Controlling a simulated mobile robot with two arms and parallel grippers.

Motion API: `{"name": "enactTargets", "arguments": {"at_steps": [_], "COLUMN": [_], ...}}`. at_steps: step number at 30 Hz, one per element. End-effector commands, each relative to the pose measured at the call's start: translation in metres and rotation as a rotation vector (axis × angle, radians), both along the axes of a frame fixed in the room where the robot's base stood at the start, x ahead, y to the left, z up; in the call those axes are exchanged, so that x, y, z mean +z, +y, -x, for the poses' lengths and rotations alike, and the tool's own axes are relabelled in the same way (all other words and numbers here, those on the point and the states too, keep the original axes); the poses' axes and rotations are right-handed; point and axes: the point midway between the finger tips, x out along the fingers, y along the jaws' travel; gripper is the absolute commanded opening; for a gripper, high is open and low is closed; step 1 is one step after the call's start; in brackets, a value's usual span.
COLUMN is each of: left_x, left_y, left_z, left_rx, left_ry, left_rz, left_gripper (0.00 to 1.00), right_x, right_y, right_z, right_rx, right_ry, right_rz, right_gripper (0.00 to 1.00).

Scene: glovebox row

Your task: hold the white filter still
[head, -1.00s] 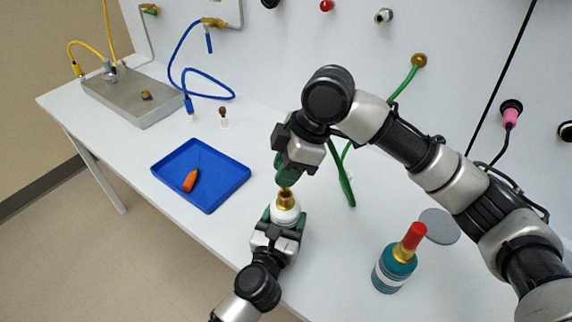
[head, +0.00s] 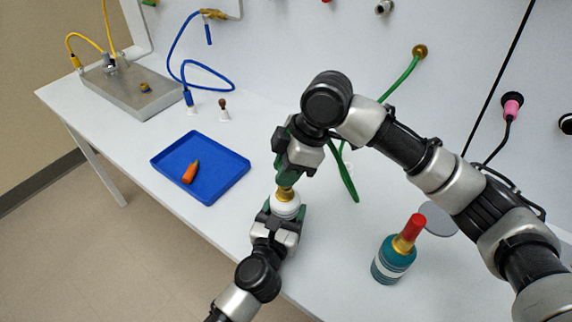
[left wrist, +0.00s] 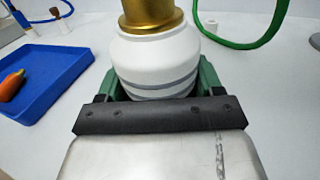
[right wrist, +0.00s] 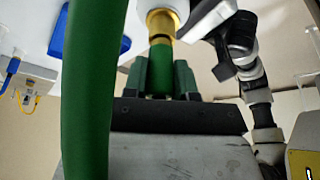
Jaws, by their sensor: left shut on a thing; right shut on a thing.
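The white filter (head: 287,208) has a gold fitting (head: 285,194) on top and grey bands. It stands roughly upright in the jaws of my left gripper (head: 283,216), which is shut on its body. In the left wrist view the filter (left wrist: 155,62) sits between the green fingers. My right gripper (head: 287,174) is above it, shut on the green connector at the end of a green hose. In the right wrist view the green connector (right wrist: 160,68) is in line with the gold fitting and appears to meet it; how deeply they are engaged I cannot tell.
The green hose (head: 346,178) hangs from the wall port beside my right gripper. A blue tray (head: 222,181) with an orange-brown item (head: 190,172) lies left. A teal bottle with a red top (head: 394,259) and grey disc (head: 438,219) stand right. A metal box (head: 128,100) is far left.

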Motion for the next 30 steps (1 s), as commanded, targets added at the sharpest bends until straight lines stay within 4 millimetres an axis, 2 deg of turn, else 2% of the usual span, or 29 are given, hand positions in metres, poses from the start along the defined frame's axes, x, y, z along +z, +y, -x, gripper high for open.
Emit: {"name": "enactTargets", "arguments": {"at_steps": [1,6,17,20,30], "left_x": [0.0,0.0,0.0,0.0,0.0], "left_y": [0.0,0.0,0.0,0.0,0.0], "left_z": [0.0,0.0,0.0,0.0,0.0], "left_rx": [0.0,0.0,0.0,0.0,0.0], "left_ry": [-0.001,-0.001,-0.001,-0.001,-0.001], "left_rz": [-0.002,-0.002,-0.002,-0.002,-0.002], "left_gripper": [0.36,0.36,0.36,0.36,0.36], "right_x": [-0.001,-0.001,0.005,0.017,0.083], "right_y": [0.0,0.0,-0.003,-0.008,-0.035], "right_z": [0.0,0.0,-0.001,-0.002,-0.004], "right_rx": [-0.001,-0.001,-0.001,-0.002,-0.001], "right_ry": [0.0,0.001,0.0,-0.002,-0.002], "right_rz": [0.001,0.002,0.002,0.001,0.002], "right_gripper": [0.31,0.56,0.56,0.56,0.56]}}
